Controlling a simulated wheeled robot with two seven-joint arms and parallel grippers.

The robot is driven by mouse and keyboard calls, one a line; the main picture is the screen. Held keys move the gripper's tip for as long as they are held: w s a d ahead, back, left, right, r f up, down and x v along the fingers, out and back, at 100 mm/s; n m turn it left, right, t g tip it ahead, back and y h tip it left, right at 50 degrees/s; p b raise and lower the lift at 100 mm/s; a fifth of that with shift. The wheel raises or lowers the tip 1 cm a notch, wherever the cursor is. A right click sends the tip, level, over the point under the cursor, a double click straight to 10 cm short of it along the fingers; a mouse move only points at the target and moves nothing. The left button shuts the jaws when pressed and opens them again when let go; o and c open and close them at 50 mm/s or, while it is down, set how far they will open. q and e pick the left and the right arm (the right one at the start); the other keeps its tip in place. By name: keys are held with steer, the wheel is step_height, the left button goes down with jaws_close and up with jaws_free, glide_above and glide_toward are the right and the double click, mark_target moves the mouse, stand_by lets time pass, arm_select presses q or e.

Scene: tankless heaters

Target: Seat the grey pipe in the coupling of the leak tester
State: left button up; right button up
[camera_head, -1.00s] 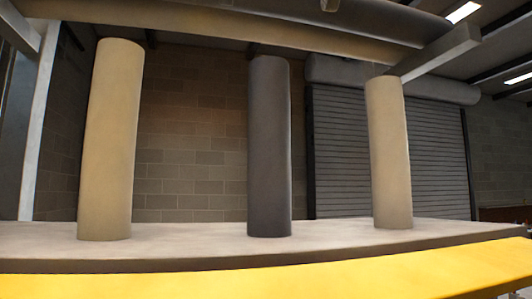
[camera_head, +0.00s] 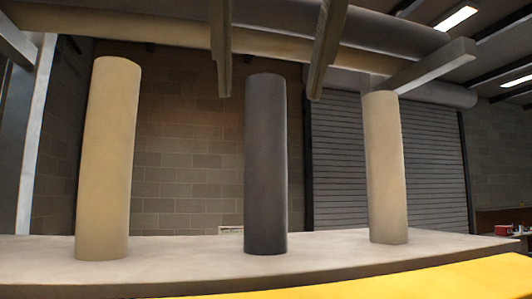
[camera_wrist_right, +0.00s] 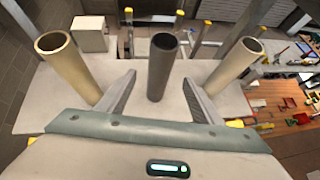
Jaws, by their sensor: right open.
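The grey pipe (camera_head: 265,165) stands upright on a pale shelf (camera_head: 190,272), between two tan pipes, in the head view. Its open top end shows in the right wrist view (camera_wrist_right: 161,66). My right gripper (camera_head: 269,96) hangs from the top of the head view, open and empty. Its fingers are to the left and right of the grey pipe's upper end, with a gap on each side. The wrist view also shows the open fingers (camera_wrist_right: 160,77) on either side of the pipe. My left gripper is not in view. I cannot make out the leak tester's coupling.
The left tan pipe (camera_head: 107,160) and right tan pipe (camera_head: 385,165) stand upright on either side, apart from the fingers. A yellow edge (camera_head: 430,280) runs along the front. A white box (camera_wrist_right: 90,34) and a cluttered red surface (camera_wrist_right: 288,97) lie beyond the shelf.

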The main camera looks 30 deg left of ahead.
mark_target(266, 119)
steer(key=p+x, duration=0.1)
steer(key=x, duration=0.2)
steer(key=shift+w+a+f, duration=0.2)
steer(key=shift+a, duration=0.1)
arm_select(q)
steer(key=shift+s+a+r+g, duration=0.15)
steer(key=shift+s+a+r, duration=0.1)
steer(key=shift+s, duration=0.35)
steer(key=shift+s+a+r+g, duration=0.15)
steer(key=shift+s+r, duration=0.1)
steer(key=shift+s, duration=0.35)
arm_select(e)
steer(key=shift+w+a+f, duration=0.2)
steer(key=shift+w+f, duration=0.1)
steer(key=shift+f, duration=0.05)
steer(key=shift+w+a+f+p, duration=0.15)
steer(key=shift+w+f+p, duration=0.05)
steer(key=shift+p, duration=0.25)
steer(key=p+x, duration=0.1)
steer(key=x, duration=0.1)
steer(key=p+x, duration=0.1)
steer(key=x, duration=0.1)
steer(key=shift+d+f, duration=0.2)
steer(key=shift+w+a+f, duration=0.1)
steer(key=shift+a+f, duration=0.1)
steer(key=shift+f, duration=0.05)
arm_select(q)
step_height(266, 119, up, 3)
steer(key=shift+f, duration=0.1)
